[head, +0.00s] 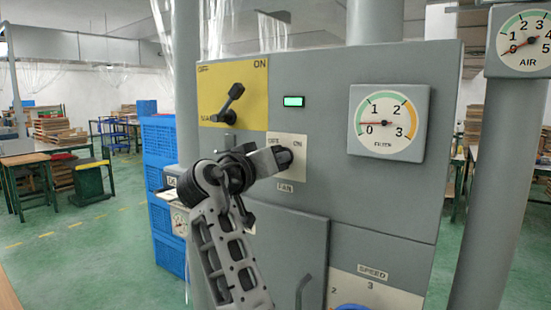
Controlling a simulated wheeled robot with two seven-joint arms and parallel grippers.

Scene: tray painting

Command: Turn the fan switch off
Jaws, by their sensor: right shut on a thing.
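The fan switch (284,158) is a dark knob on a pale plate (287,143) marked OFF, ON and FAN, on the front of a grey cabinet. My right gripper (279,159) is at the knob and shut on it, covering part of the knob and its plate. The angle of the knob is hard to tell behind the fingers. A small green lamp (293,101) glows above the plate. My left gripper is not in view.
A yellow plate (217,90) with a black lever (229,104) is at upper left of the cabinet (330,200). A FILTER gauge (388,123) is to the right. A cabinet door handle (303,292) and a SPEED plate (400,294) are below. Blue crates (160,140) stand at left.

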